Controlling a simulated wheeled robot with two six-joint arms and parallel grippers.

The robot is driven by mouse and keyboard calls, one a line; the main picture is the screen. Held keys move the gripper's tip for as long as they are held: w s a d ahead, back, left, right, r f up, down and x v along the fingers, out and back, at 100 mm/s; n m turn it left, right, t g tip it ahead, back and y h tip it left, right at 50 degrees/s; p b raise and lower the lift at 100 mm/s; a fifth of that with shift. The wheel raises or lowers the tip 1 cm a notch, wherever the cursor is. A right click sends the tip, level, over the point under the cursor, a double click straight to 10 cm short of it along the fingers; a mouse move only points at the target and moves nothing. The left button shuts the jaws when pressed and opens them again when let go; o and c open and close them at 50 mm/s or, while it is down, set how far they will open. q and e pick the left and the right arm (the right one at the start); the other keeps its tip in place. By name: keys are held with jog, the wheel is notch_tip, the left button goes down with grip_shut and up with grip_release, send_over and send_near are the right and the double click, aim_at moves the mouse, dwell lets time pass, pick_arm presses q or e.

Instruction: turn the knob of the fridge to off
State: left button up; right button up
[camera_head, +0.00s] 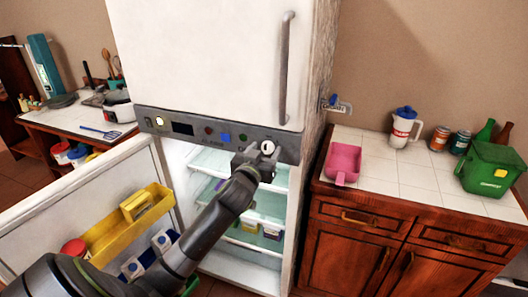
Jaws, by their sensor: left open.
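The white fridge (205,60) stands in the middle of the head view. Its grey control panel (190,129) runs across below the upper door. A round white knob (267,147) with a dark mark sits at the right part of the panel. My left gripper (258,155) is open and right at the knob, just below and left of it. Whether its fingers touch the knob cannot be told. The lower fridge door (75,200) is swung open to the left. My right gripper is not in view.
A yellow door bin (125,222) and shelves lie behind my arm. On the right, a tiled counter (400,170) holds a pink scoop-like tray (343,160), a white jug (402,130), cans and a green bin (490,168). A left counter holds a pot (118,106).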

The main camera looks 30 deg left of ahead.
pick_arm(q)
jog(key=shift+s, duration=0.1)
jog(key=b+v, duration=0.3)
jog(key=v, duration=1.4)
jog(key=shift+s, duration=0.15)
jog(key=shift+a, duration=0.1)
